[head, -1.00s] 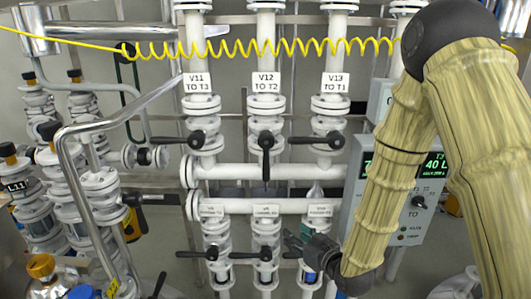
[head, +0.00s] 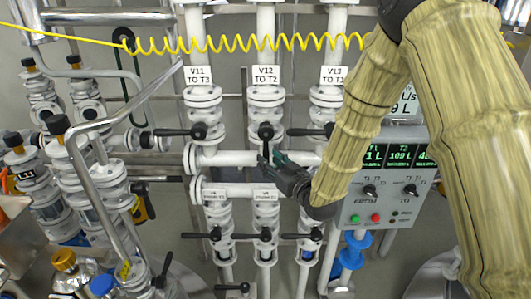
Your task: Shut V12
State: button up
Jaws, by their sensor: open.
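The V12 label (head: 265,75) hangs on the middle white pipe of the upper row. Below it, the black V12 lever (head: 265,132) points down, in line with its vertical pipe. Its lower end is partly hidden by my gripper. My gripper (head: 271,160) is open and reaches in from the right, its dark fingers close to the lower end of that lever. I cannot tell whether the fingers touch the lever or stand around it.
The V11 lever (head: 180,132) and the V13 lever (head: 308,131) lie crosswise on either side. A lower row of valves has crosswise levers. A control box (head: 385,190) stands right. A coiled yellow hose (head: 240,43) crosses above. A bent metal rail (head: 105,125) stands left.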

jog(key=shift+p+x, duration=0.45)
jog(key=shift+x, duration=0.95)
grip_shut()
